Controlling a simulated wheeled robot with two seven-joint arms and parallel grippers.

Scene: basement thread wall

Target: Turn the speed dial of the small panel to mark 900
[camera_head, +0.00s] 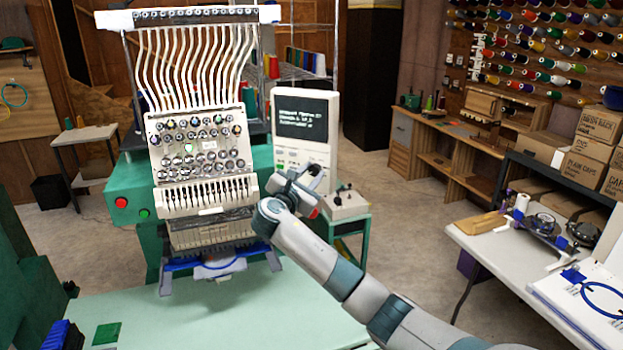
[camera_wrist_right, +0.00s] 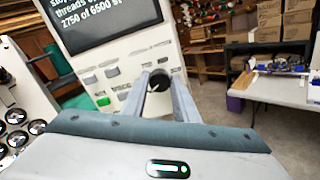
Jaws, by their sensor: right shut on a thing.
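The small panel (camera_head: 296,148) is a pale upright box with a dark text screen (camera_head: 303,116), standing right of the embroidery machine. In the right wrist view its lower face (camera_wrist_right: 120,62) shows grey buttons and a green button (camera_wrist_right: 103,101). The speed dial (camera_wrist_right: 161,79) is a dark round knob at the panel's lower right. My right gripper (camera_wrist_right: 160,84) is shut on the dial, one finger on each side. In the head view my right gripper (camera_head: 305,181) covers the panel's lower right. I cannot read the dial's marks or its setting. My left gripper is not in view.
The embroidery machine (camera_head: 200,150) stands left of the panel, with a pale green table (camera_head: 200,310) in front. A small stand with a grey box (camera_head: 345,205) is just right of my gripper. A white worktable (camera_head: 490,250) stands at the right. Open floor (camera_head: 410,215) lies between.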

